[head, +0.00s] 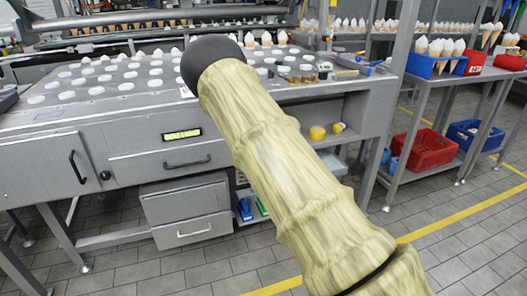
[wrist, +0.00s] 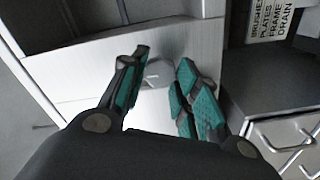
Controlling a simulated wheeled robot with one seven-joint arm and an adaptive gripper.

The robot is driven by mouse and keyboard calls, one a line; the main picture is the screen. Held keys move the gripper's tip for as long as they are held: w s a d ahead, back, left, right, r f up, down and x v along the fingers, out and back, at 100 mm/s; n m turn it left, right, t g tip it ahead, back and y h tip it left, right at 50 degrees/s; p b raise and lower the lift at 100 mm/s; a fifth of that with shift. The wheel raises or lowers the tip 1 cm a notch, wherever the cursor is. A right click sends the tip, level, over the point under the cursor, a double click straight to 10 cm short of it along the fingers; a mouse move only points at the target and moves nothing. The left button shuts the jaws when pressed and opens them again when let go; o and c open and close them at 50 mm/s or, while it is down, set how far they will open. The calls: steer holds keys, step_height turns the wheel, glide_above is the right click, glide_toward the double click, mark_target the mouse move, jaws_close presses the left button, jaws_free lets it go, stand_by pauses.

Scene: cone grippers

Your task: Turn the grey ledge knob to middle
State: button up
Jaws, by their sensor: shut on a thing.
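The grey ledge knob (wrist: 157,74) shows in the wrist view as a small grey piece on a light metal panel. My gripper (wrist: 162,63) is around it, with one teal-padded finger on its left and the other on its right, shut on it. The contact is partly hidden by the fingers, and I cannot tell which position the knob points to. In the head view my own arm covers the gripper, and I cannot make out the knob there.
A shelf cart on the right holds red (head: 423,150) and blue crates. A sign (wrist: 272,22) is at upper right in the wrist view. Tiled floor is open in front.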

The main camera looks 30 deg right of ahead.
steer(key=shift+a, duration=0.15)
steer(key=o, duration=1)
steer(key=v, duration=1.2)
steer(key=shift+f, duration=0.1)
